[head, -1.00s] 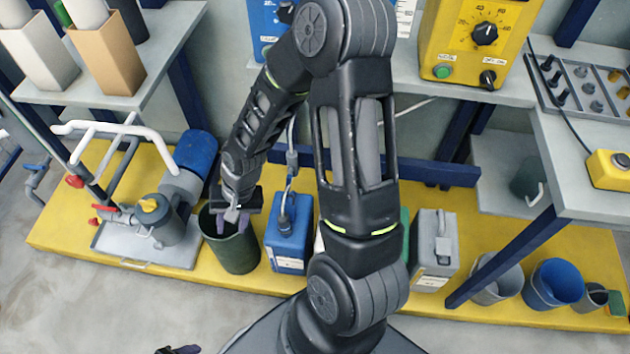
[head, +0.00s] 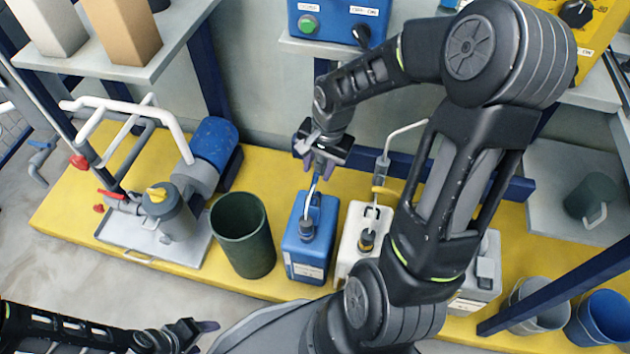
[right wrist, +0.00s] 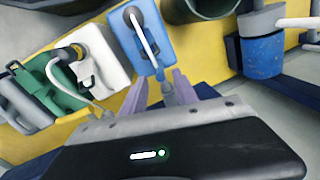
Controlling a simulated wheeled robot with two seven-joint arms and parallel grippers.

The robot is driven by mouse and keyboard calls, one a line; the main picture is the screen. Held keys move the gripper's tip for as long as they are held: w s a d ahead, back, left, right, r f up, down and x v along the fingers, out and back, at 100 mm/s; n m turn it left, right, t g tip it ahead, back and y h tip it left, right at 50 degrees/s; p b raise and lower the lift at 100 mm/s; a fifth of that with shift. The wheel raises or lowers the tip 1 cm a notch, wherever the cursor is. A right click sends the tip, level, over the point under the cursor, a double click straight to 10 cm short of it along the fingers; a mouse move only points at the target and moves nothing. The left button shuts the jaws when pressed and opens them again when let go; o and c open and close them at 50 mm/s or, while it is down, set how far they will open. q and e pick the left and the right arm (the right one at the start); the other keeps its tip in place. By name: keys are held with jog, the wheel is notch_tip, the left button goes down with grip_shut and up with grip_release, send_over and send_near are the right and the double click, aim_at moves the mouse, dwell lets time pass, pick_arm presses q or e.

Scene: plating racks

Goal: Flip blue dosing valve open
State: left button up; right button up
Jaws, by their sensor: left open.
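A blue canister (head: 310,240) stands on the yellow platform, with a white tube rising from its cap. My right gripper (head: 318,158) is above the canister, at the upper end of this tube. My left gripper (head: 192,332) is open and empty, low at the left, far from the canister.
A dark green bin (head: 243,235) stands left of the blue canister. A white canister (head: 352,240) stands to its right, with a yellow-handled valve (head: 384,191) on its line. A pump on a tray (head: 130,240) is at the left. A blue control box (head: 335,22) is above.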

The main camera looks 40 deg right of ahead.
aim_at(314, 183)
jog(key=f, duration=0.2)
jog(key=f+b, duration=0.1)
jog(key=f, duration=0.1)
jog(key=f+b, duration=0.1)
jog(key=f, duration=0.1)
jog(key=shift+w+a+f, duration=0.2)
jog(key=shift+w+a, duration=0.05)
jog(key=shift+w, duration=0.15)
grip_shut()
